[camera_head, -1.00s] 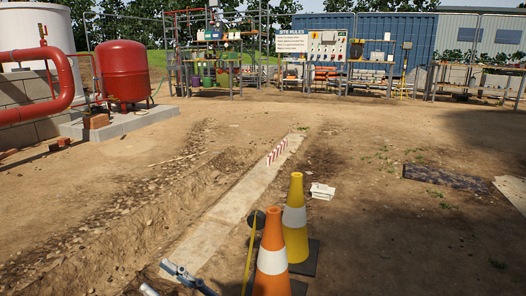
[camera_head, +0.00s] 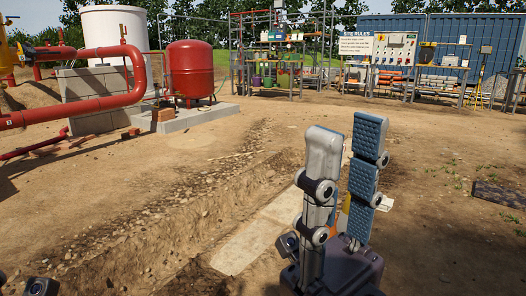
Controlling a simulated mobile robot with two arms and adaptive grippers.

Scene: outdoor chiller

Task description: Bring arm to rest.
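My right gripper (camera_head: 347,132) stands upright in the camera_head view, right of the middle. Its two grey fingers with blue ribbed pads point up and are apart, with nothing seen between them. Its dark body is at the bottom of the picture. At the bottom left edge, small dark grey parts with a round joint show, apparently of my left gripper (camera_head: 40,287). Most of it is cut off, so its fingers cannot be made out.
A pale concrete strip (camera_head: 250,243) runs along a shallow dirt trench. A red tank (camera_head: 190,70) and red pipe (camera_head: 90,108) are at left. Shelving and a site rules sign (camera_head: 369,43) stand at the back. My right gripper mostly hides the traffic cones. Bare ground lies around.

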